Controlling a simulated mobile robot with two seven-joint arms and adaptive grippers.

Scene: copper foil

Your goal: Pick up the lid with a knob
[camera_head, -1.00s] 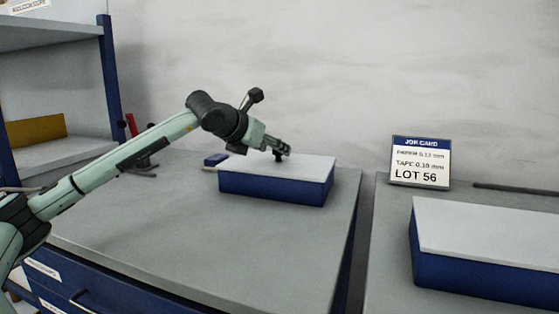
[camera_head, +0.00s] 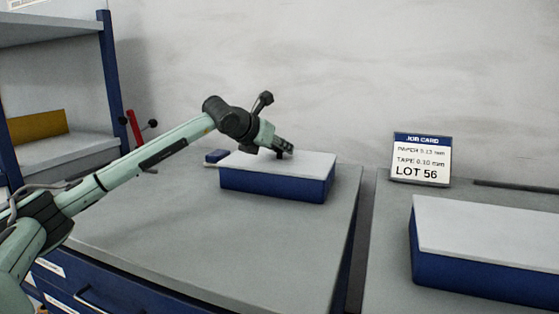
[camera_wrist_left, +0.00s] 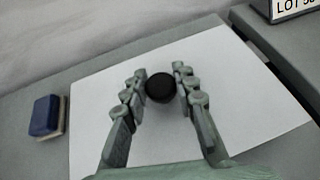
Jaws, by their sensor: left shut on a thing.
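A flat white lid (camera_head: 316,163) lies on a blue box (camera_head: 272,186) on the left table. It also shows in the left wrist view (camera_wrist_left: 240,95), with a round black knob (camera_wrist_left: 159,87) standing on it. My left gripper (camera_head: 287,150) is over the lid, and its fingers are shut on the knob from both sides. The lid rests flat on the box, with no visible gap. The knob is mostly hidden by the gripper in the head view. My right gripper is in neither view.
A small blue block (camera_wrist_left: 45,116) lies beside the box; it shows behind it in the head view (camera_head: 215,156). Another blue box with a white top (camera_head: 490,235) and a job card sign (camera_head: 421,160) stand on the right table. A shelf (camera_head: 50,37) rises at the left.

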